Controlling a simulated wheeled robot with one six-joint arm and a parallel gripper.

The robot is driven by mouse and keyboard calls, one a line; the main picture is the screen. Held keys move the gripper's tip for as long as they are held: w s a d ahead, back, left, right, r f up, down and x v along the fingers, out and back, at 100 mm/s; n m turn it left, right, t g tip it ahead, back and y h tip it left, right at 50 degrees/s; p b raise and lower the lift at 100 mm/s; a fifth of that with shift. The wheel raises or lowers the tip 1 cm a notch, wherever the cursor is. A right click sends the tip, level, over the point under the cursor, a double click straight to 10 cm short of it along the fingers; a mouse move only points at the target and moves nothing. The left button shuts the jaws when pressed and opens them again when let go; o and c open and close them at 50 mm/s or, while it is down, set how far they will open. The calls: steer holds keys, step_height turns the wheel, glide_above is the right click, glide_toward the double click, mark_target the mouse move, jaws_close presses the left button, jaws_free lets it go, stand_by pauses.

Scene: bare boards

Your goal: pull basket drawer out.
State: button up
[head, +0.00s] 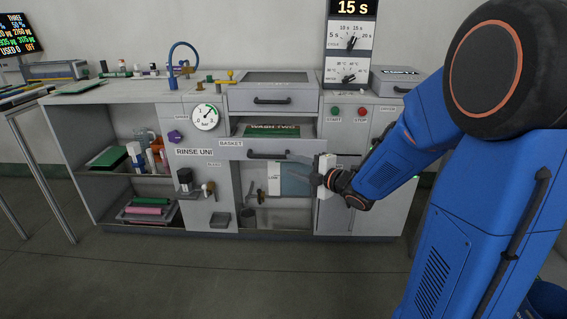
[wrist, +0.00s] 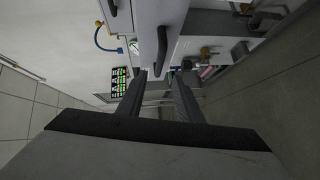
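The basket drawer (head: 232,154) has a pale front under a "BASKET" label, in the middle of the bench in the head view. A green "WASH TWO" board (head: 272,130) shows above and behind its front. Its dark bar handle (head: 267,154) runs across the front. My gripper (head: 300,166) reaches in from the right, just right of the handle. In the wrist view my gripper (wrist: 158,76) has its two fingers apart with nothing between them. A dark bar, seemingly the basket handle (wrist: 161,52), shows beyond the fingertips. Contact with it cannot be told.
An upper drawer (head: 240,100) with its own handle sits above the basket drawer. Below is an open bay (head: 255,215) with fittings. A gauge (head: 205,117), tap (head: 172,68) and shelves stand left; a timer panel (head: 350,45) stands right. The floor (head: 200,275) in front is clear.

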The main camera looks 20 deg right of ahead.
steer(key=shift+v, duration=2.2)
steer(key=shift+f, duration=0.1)
steer(key=s+d+r+m+g+h, duration=0.25)
steer(key=s+d+m+h, duration=0.6)
steer(key=m, duration=0.45)
steer(key=s+a+f+m+g, duration=0.2)
steer(key=s+a+m+g, duration=0.1)
steer(key=s, duration=0.9)
steer(key=s+a+f+m+g, duration=0.2)
steer(key=s+a+m+g, duration=0.2)
steer(key=s, duration=0.8)
steer(key=shift+s+a+m+y, duration=0.25)
steer(key=shift+m+y, duration=0.2)
steer(key=shift+m, duration=0.55)
steer(key=shift+w, duration=0.1)
